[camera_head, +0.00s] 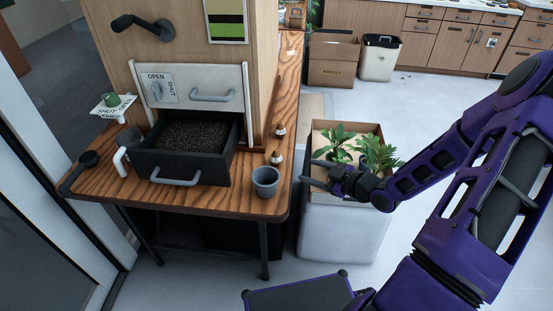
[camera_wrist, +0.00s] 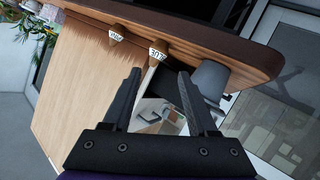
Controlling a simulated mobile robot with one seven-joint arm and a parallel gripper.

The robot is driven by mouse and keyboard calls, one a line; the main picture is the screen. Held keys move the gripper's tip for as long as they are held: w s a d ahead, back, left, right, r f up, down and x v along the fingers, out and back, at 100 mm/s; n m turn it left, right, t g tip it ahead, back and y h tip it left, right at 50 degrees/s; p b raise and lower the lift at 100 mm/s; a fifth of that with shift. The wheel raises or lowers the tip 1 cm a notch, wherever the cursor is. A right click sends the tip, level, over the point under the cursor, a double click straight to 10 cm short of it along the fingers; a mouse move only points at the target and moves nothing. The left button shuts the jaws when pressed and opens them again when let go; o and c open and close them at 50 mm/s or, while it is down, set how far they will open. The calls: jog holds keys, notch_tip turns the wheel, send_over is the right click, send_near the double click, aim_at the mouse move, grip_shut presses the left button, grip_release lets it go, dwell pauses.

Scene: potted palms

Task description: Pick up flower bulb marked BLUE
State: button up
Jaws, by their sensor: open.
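The flower bulb marked BLUE (camera_wrist: 157,55) stands on the wooden table, its white label readable in the wrist view. In the head view this bulb (camera_head: 275,158) is near the table's right edge, just behind the grey pot. A second labelled bulb (camera_head: 280,129) stands farther back; it also shows in the wrist view (camera_wrist: 116,36), its label too small to read surely. My gripper (camera_head: 314,174) is open and empty, right of the table edge. In the wrist view the BLUE bulb appears beyond and between my fingertips (camera_wrist: 158,73), apart from them.
A grey pot (camera_head: 265,183) stands at the table's front right corner, close to the BLUE bulb. An open drawer of dark soil (camera_head: 190,160) is left of the bulbs. A box of potted palms (camera_head: 345,128) stands behind my gripper.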

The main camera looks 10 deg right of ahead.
send_near(280, 159)
jog(key=x, duration=0.2)
jog(key=f+b+x, duration=0.1)
jog(key=x, duration=0.1)
jog(key=shift+w+a+f, duration=0.1)
jog(key=x, duration=0.5)
jog(key=shift+w+a+r+b, duration=0.25)
jog(key=shift+w+a+b, duration=0.05)
jog(key=shift+w, duration=0.05)
grip_shut()
